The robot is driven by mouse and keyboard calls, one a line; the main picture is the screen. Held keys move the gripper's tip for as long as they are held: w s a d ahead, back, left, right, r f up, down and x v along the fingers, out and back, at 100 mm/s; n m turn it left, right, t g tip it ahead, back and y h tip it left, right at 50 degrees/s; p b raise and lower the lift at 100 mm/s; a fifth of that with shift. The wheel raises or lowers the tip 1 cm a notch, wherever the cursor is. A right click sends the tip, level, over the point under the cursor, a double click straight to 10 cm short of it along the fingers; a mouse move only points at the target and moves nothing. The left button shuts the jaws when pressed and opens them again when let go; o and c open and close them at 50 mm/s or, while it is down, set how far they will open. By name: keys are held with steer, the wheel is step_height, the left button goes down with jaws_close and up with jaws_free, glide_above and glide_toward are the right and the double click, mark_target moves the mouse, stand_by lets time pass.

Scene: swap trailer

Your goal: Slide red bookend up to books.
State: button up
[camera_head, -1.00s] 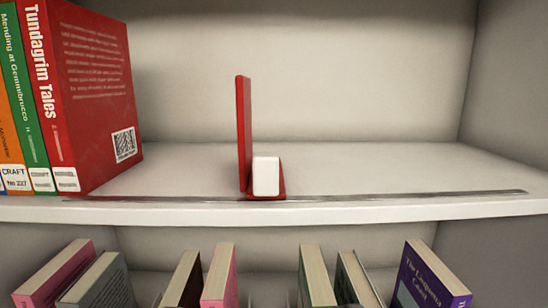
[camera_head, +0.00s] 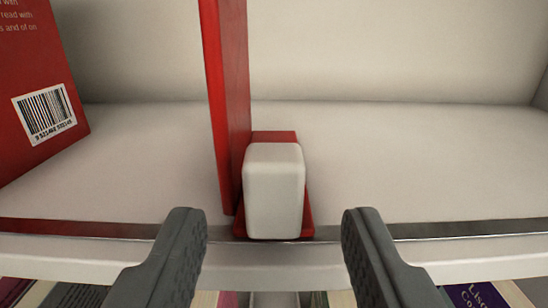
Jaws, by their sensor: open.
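The red bookend (camera_head: 229,110) stands upright on the shelf near its front edge, with a flat base and a white block (camera_head: 273,190) on that base. The books show at the left, where a red book (camera_head: 35,100) with a barcode is the nearest one. A gap of bare shelf lies between this book and the bookend. My gripper (camera_head: 274,225) is open, one finger on each side of the white block, apart from it and in front of the shelf edge.
The shelf (camera_head: 420,165) is bare to the right of the bookend. A dark metal strip (camera_head: 460,229) runs along its front edge. Tops of books, one of them purple (camera_head: 475,296), show on the shelf below.

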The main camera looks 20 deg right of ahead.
steer(key=shift+x, duration=1.45)
jaws_close()
